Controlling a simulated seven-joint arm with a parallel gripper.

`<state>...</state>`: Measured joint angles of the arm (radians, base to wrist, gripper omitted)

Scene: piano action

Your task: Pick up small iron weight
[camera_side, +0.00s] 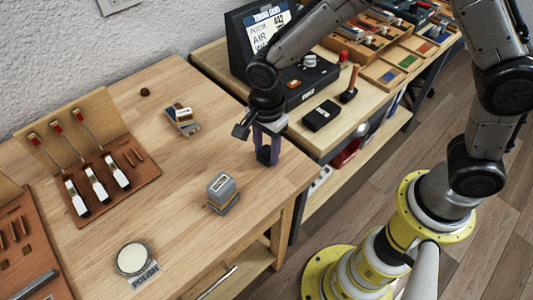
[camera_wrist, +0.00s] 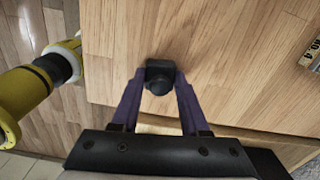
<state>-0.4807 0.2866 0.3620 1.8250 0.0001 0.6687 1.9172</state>
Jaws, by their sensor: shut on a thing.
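The small iron weight (camera_wrist: 159,76) is a dark, near-black block with a rounded knob. It sits between the two purple fingers of my gripper (camera_wrist: 160,84) in the wrist view, and the fingers are shut on it. In the side view my gripper (camera_side: 267,155) points down at the right end of the wooden workbench (camera_side: 200,245). The dark weight (camera_side: 264,155) shows there between the fingertips, partly hidden by them. I cannot tell whether it touches the bench top or hangs just above it.
A polish tin (camera_side: 132,259) sits at the front left. A piano action model (camera_side: 95,185) stands at the left. A small stack (camera_side: 183,120) lies behind. A second bench with a black device (camera_side: 300,80) adjoins at the right.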

